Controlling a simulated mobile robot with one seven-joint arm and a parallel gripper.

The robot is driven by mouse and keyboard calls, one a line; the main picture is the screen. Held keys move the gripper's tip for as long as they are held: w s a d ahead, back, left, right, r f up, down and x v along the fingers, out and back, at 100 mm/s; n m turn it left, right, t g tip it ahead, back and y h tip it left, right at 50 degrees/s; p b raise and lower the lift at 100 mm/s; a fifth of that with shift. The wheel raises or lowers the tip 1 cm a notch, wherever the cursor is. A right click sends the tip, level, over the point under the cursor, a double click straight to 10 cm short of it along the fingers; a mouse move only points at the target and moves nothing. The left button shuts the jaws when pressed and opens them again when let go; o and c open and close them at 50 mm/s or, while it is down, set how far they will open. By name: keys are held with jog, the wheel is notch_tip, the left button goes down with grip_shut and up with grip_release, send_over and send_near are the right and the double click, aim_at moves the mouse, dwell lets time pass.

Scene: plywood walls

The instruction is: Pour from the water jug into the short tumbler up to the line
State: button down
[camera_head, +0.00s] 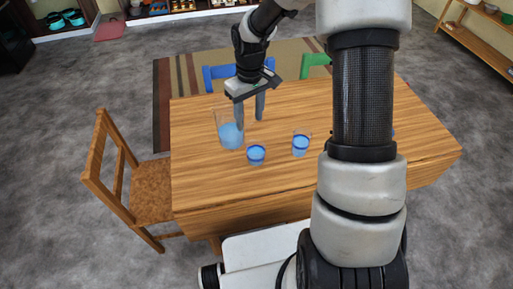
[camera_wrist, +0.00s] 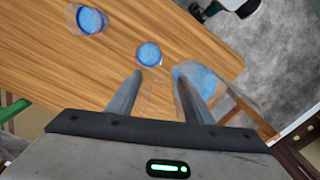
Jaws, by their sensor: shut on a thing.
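The clear water jug (camera_head: 230,135) holds blue water and stands at the left of the wooden table, looking roughly upright. In the wrist view the jug (camera_wrist: 197,82) is partly behind a finger. My gripper (camera_head: 249,113) is shut on the jug at its right side; the exact grip is hard to see. The short tumbler (camera_head: 256,154) stands just right of and nearer than the jug, apart from it. It shows blue inside with a darker blue band; the level against the line is unclear. It also shows in the wrist view (camera_wrist: 149,54).
A taller glass (camera_head: 301,146) with blue contents stands right of the tumbler. A wooden chair (camera_head: 140,185) is at the table's left; blue (camera_head: 217,72) and green (camera_head: 312,60) chairs are behind. My arm hides the table's right part, where a bit of blue shows.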

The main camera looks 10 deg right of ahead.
jog(key=w+f+n+b, duration=0.1)
jog(key=w+f+n, duration=0.4)
jog(key=w, duration=0.1)
jog(key=w+a+f+n+b, duration=0.1)
jog(key=w+f+n+b, duration=0.1)
jog(key=w+f+n, duration=0.3)
jog(key=w+a+f+n+b, duration=0.1)
jog(key=w+f+n+b, duration=0.1)
jog(key=w+f+n, duration=0.4)
jog(key=shift+w+a+f+n, duration=0.15)
jog(key=shift+w+n, duration=0.35)
jog(key=shift+w, duration=0.5)
